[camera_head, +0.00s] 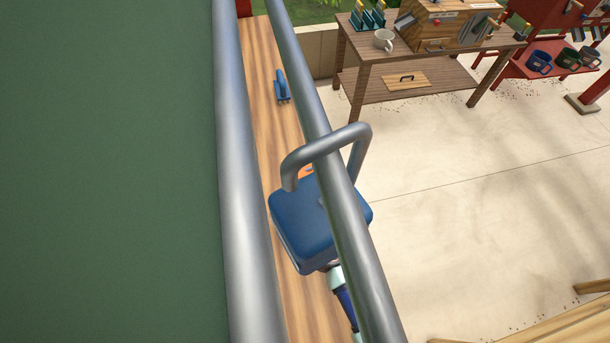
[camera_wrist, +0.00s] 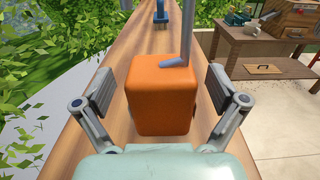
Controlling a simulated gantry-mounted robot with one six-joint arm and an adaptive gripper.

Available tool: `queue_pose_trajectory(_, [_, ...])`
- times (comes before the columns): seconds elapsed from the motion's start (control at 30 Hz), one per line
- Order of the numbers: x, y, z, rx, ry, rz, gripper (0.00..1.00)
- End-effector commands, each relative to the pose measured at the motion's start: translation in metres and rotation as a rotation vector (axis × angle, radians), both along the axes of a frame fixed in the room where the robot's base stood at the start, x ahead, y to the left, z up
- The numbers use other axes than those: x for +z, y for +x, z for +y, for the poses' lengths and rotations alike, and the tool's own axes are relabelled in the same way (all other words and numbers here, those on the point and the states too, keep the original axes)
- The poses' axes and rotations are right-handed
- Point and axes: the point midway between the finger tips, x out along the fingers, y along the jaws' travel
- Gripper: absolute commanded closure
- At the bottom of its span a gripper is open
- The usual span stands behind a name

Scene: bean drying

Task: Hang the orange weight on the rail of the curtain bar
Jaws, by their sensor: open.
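The orange weight (camera_wrist: 160,95) is a rounded block in the middle of the wrist view, with a grey hook (camera_wrist: 187,32) rising from its top. My gripper (camera_wrist: 157,92) is open, with one finger on each side of the weight and gaps on both sides. In the head view only an orange patch (camera_head: 306,171) shows, behind a blue rounded block (camera_head: 305,217). A grey hook (camera_head: 335,142) above this block crosses over the slim grey rail (camera_head: 311,105); I cannot tell whether it bears on it. What supports the orange weight is hidden.
A thicker grey bar (camera_head: 238,170) and a green panel (camera_head: 105,170) lie left of the rail. A wooden beam (camera_head: 262,75) runs below, with a blue tool (camera_head: 282,87) on it. A wooden table (camera_head: 410,62) stands on the open pale floor at right.

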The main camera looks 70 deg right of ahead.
Motion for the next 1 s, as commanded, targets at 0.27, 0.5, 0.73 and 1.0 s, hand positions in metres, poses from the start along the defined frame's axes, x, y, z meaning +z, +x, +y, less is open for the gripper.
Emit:
queue_pose_trajectory(0.27, [-0.0007,0.0055,-0.0095,-0.001,0.001,0.003,0.04])
queue_pose_trajectory(0.5, [-0.0005,0.0056,-0.0093,0.000,0.000,0.002,0.38])
queue_pose_trajectory(0.73, [-0.0004,0.0056,-0.0093,0.000,0.000,0.001,0.76])
queue_pose_trajectory(1.0, [0.0010,0.0058,-0.0094,0.000,-0.001,0.000,0.91])
